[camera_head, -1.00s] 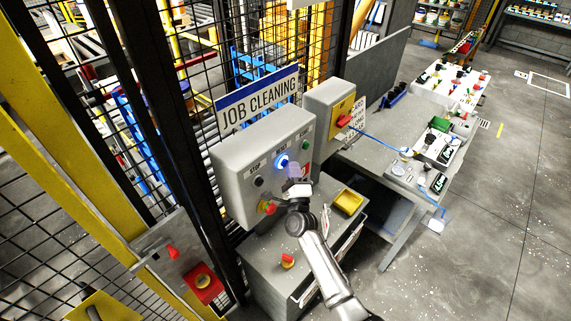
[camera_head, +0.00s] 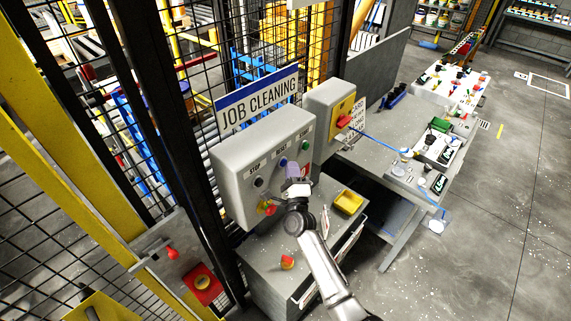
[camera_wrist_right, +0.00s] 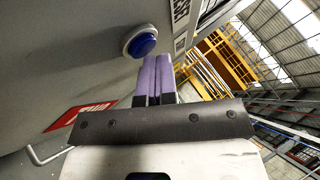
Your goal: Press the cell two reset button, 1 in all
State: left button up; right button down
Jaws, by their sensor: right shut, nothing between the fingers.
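The grey control box (camera_head: 236,165) stands below the JOB CLEANING sign. On its front is a blue button (camera_head: 283,161) with a pale ring, and it looks unlit. The blue button (camera_wrist_right: 142,43) also shows in the right wrist view, just beyond the fingertips and slightly left of them. My right gripper (camera_head: 294,170) is at the box front, just below the button. Its purple fingers (camera_wrist_right: 154,72) are shut with nothing between them. I cannot tell whether they touch the panel. My left gripper is not in view.
The box also carries a black knob (camera_head: 259,182), a green button (camera_head: 305,146) and a red-and-yellow control (camera_head: 267,208) close to my right gripper. A second box with a red switch (camera_head: 343,121) stands to the right. A yellow tray (camera_head: 348,202) sits on the cabinet below.

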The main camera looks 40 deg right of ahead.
jog(key=shift+s+d+p, duration=0.15)
jog(key=shift+s+p, duration=0.15)
jog(key=shift+s, duration=0.45)
jog(key=shift+s+d+p, duration=0.2)
jog(key=shift+s+p, duration=0.1)
jog(key=shift+s, duration=0.5)
jog(key=shift+s+d+p, duration=0.2)
jog(key=shift+s+p, duration=0.15)
jog(key=shift+s, duration=0.5)
jog(key=shift+s+d+p, duration=0.2)
jog(key=shift+s+p, duration=0.1)
jog(key=shift+s, duration=0.5)
